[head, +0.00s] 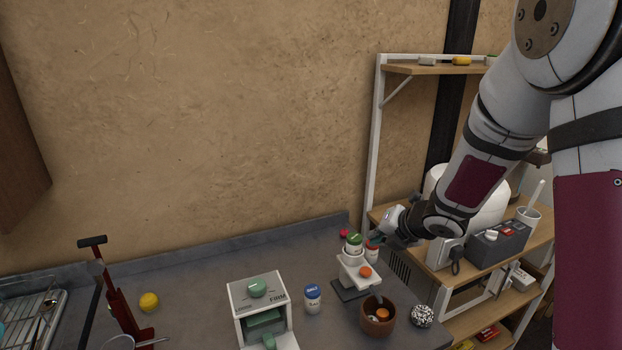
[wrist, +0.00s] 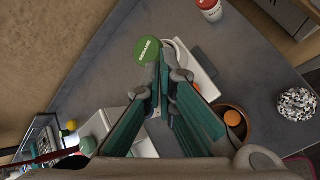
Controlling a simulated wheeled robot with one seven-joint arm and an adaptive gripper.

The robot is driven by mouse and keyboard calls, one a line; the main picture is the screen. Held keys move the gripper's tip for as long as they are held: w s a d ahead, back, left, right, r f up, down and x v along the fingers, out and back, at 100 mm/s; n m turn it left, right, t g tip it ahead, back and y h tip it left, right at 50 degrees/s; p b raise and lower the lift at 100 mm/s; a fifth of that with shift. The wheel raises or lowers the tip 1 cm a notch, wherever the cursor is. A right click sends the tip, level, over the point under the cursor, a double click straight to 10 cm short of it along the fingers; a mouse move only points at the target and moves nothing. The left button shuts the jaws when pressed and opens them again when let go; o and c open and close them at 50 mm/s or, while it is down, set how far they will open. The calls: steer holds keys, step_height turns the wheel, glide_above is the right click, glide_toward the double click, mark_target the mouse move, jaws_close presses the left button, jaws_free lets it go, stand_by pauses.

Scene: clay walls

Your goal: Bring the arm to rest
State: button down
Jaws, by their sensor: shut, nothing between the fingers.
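My gripper (head: 378,238) is at the end of my arm, which reaches in from the right over the back right of the grey counter (head: 205,263). In the wrist view my gripper (wrist: 161,85) has its teal fingers together with nothing between them. A green-lidded jar (head: 354,243), labelled sesame, shows close beyond the fingertips in the wrist view (wrist: 147,48). I cannot tell whether the fingers touch it. A white device (head: 355,267) with an orange knob stands below it, partly hidden by the fingers in the wrist view.
A red-lidded jar (head: 372,251), brown bowl (head: 378,324) and speckled ball (head: 422,316) are nearby. A white press (head: 240,305), blue-lidded jar (head: 313,303), yellow ball (head: 149,302), red tool (head: 121,307) and dish rack (head: 30,305) stand leftward. A shelf unit (head: 374,150) stands right.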

steer(key=s+d+r+m+h, duration=0.3)
steer(key=s+r+m, duration=0.3)
steer(key=r+m, duration=0.2)
steer(key=s+d+r+m+h, duration=0.2)
steer(key=s+d+r+m, duration=0.1)
steer(key=s+r+m, duration=0.5)
steer(key=s+a+m+g+y, duration=0.1)
steer(key=s+a+m, duration=0.2)
steer(key=s+m, duration=0.4)
steer(key=s+a+m+g, duration=0.2)
steer(key=s+a+m, duration=0.2)
steer(key=s+m, duration=0.3)
steer(key=s, duration=0.5)
steer(key=shift+s+a+r+m+g+y, duration=0.2)
steer(key=shift+s+m+g+y, duration=0.1)
steer(key=shift+s+y, duration=0.1)
